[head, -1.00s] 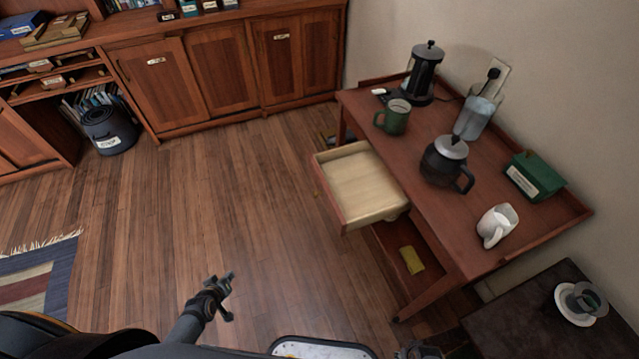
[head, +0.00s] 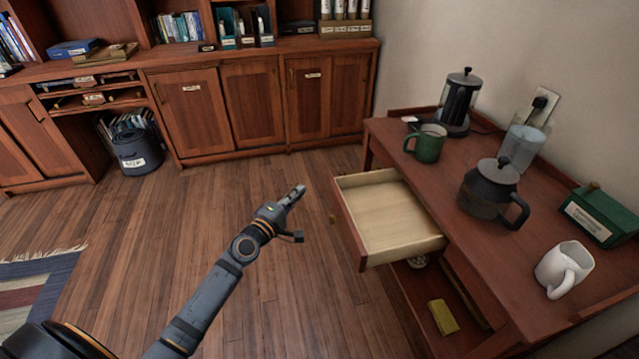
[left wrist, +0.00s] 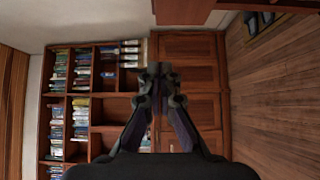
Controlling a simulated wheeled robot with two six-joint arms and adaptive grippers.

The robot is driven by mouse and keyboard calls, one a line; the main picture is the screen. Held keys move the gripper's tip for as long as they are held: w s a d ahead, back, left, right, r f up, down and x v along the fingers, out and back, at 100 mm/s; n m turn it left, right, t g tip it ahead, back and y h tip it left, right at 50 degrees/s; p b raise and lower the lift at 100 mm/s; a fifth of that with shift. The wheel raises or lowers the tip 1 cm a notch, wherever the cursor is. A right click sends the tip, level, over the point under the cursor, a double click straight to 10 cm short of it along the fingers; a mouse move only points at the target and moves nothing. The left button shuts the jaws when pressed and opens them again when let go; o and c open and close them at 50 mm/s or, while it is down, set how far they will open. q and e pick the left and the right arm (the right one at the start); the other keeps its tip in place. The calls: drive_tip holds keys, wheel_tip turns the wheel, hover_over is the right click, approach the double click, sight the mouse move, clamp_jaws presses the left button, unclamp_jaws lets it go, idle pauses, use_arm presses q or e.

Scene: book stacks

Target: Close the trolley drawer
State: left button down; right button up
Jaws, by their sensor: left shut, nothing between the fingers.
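The wooden trolley (head: 452,205) stands at the right against the wall. Its drawer (head: 388,214) is pulled out to the left, with an empty pale interior. My left gripper (head: 298,212) is in the air left of the drawer front, apart from it, over the floor. It is shut and empty. In the left wrist view the shut fingers (left wrist: 159,72) point toward the bookcase, and a reddish wooden edge (left wrist: 184,12) shows at the top. My right gripper is not in view.
On the trolley top stand a green mug (head: 427,144), a dark teapot (head: 488,192), a white mug (head: 563,270), a coffee press (head: 459,103) and a green box (head: 598,217). The floor (head: 230,190) left of the drawer is clear.

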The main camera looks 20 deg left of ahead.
use_arm(q)
drive_tip(key=w+d, duration=0.4)
drive_tip(key=w, duration=0.2)
drive_tip(key=shift+w, duration=0.15)
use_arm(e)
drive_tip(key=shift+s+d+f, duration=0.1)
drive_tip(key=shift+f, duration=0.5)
use_arm(q)
drive_tip(key=shift+d, duration=0.1)
